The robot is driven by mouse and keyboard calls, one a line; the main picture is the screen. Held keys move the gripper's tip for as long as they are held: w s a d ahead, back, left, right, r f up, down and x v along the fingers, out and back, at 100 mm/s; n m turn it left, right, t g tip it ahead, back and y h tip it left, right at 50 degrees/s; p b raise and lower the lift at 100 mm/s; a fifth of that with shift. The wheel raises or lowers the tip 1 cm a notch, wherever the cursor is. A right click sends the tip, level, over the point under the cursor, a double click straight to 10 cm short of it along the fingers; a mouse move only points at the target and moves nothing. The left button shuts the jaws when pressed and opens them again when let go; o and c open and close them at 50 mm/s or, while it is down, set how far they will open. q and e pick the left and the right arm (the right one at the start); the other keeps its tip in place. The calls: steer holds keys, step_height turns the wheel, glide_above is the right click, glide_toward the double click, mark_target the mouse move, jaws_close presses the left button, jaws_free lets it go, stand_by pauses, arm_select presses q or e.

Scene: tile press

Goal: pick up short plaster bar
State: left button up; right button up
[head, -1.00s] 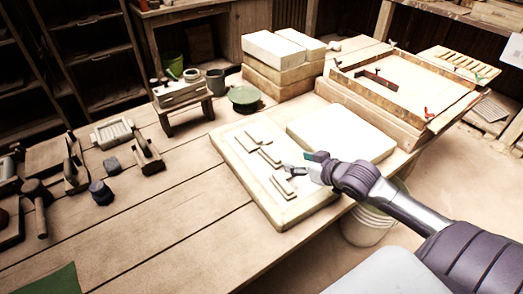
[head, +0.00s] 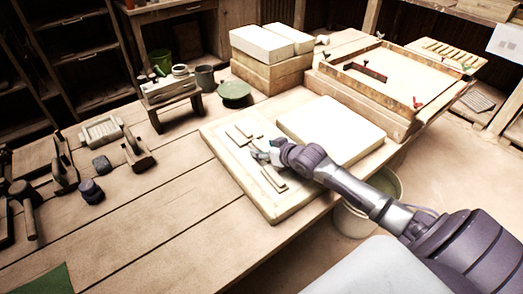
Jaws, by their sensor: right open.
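Several thin pale plaster bars lie on the left half of a pale board (head: 222,163) on the workbench. One group of bars (head: 240,134) is toward the back, and narrow bars (head: 273,178) lie nearer the front. I cannot tell for certain which is the short one. My right gripper (head: 262,154) is open over the middle of this group, between the back and front bars. It hides part of the bars beneath it, and I cannot tell whether it touches any. My left gripper is not in view.
A thick white slab (head: 331,127) lies just right of the bars. Stacked blocks (head: 272,60) and a wooden-framed tray (head: 375,82) stand behind. A green dish (head: 234,93) and small stand (head: 170,92) are at back left. A bucket (head: 352,219) stands below the bench edge.

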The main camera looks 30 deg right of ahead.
steer(key=shift+w+a+f, duration=0.1)
steer(key=shift+w+f, duration=0.1)
steer(key=shift+w, duration=0.15)
steer(key=shift+c, duration=0.3)
jaws_close()
steer(key=shift+r, duration=0.1)
